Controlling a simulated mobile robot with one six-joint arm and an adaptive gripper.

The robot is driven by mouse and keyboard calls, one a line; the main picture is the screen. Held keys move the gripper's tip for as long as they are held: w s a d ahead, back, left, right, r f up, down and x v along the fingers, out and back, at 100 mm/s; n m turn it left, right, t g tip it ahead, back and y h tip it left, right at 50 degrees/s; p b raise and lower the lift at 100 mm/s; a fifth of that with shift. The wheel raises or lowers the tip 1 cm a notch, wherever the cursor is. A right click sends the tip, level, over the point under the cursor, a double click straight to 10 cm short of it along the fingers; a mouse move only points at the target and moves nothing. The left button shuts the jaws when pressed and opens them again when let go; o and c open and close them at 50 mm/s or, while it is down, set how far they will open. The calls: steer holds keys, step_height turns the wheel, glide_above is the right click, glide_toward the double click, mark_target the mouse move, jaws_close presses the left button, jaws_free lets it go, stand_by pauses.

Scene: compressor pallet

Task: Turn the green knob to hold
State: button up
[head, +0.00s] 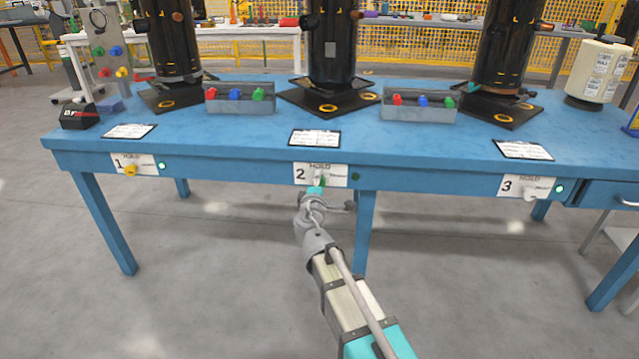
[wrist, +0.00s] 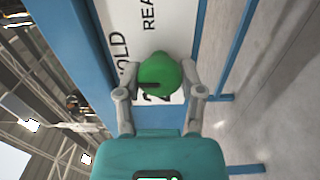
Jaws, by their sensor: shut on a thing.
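The green knob (wrist: 160,75) sits on a white label plate on the table's front edge, below the middle black compressor. In the wrist view, the plate (wrist: 120,25) carries the printed words HOLD and READY, partly cut off or covered. A short dark mark shows on the knob's near side; I cannot tell surely which word it points to. My gripper (wrist: 161,80) is shut on the knob, one finger on each side. In the head view, my gripper (head: 317,192) is at the plate marked 2 (head: 336,171) and hides most of the knob.
Knob 1 (head: 130,170) is yellow and knob 3 (head: 530,195) is white, each beside a lit lamp. The lamp at plate 2 (head: 355,176) looks dark. Papers, grey bins and black compressors stand on the blue table (head: 230,140). Table legs flank the arm; the floor in front is clear.

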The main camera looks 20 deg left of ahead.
stand_by(0.3)
steer(key=o, duration=1.2)
steer(key=shift+c, duration=0.2)
steer(key=shift+s, duration=0.1)
steer(key=v, duration=1.1)
steer(key=shift+s, duration=0.4)
